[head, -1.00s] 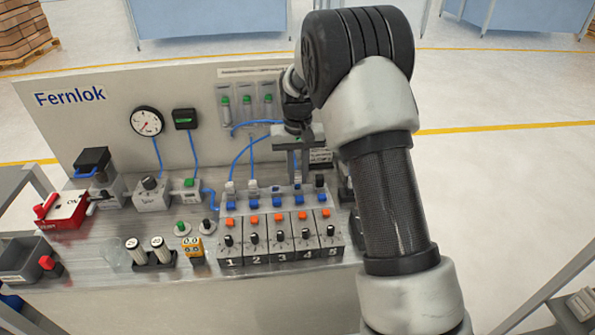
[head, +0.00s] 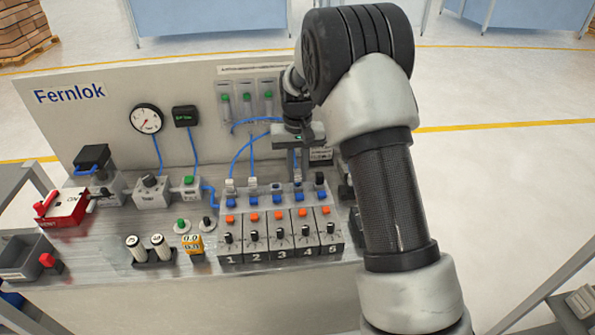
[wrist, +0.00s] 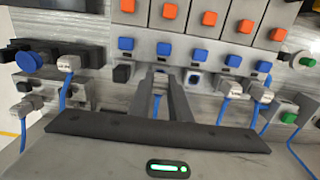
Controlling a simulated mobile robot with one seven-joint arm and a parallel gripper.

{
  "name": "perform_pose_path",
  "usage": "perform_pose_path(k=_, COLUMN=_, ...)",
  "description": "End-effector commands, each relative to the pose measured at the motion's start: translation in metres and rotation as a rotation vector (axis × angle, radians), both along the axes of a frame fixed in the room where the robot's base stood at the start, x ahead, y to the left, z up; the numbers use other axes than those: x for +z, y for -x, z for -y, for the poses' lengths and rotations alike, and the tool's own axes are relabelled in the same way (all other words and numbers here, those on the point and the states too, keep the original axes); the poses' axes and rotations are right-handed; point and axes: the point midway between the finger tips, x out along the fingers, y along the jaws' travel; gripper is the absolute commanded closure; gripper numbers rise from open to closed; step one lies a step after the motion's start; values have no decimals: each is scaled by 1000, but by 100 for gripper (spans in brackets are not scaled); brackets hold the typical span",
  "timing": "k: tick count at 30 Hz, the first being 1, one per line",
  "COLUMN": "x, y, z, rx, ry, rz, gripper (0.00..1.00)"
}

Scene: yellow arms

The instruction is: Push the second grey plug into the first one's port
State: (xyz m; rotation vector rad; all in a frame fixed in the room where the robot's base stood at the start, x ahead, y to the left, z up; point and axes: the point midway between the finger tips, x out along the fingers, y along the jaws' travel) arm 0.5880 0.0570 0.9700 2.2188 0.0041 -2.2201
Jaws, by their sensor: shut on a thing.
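My gripper (wrist: 163,78) is shut with a blue hose (wrist: 158,103) showing between its fingers. The grey plug on that hose is mostly hidden by the fingers. In the head view my gripper (head: 297,176) reaches down to the back of valve 4 in the row of numbered valves. I cannot tell whether the held plug is fully seated there. Beside it, the port of valve 3 (wrist: 194,78) is open and has no plug. Two grey plugs with hoses stand at valve 2 (wrist: 235,88) and valve 1 (wrist: 263,95).
A black fitting (wrist: 122,73) is at valve 5. Another grey plug (wrist: 68,64) sits on a block beyond it. Blue buttons (wrist: 164,48) and orange buttons (wrist: 170,11) line the valves. A panel with a gauge (head: 145,119) stands behind. A red box (head: 62,206) stands at the left.

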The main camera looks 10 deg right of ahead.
Motion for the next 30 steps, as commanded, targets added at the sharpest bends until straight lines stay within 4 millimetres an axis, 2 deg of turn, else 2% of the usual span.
perform_pose_path(k=30, x=-18, y=0, z=0, rx=0, ry=0, rz=-1, gripper=100)
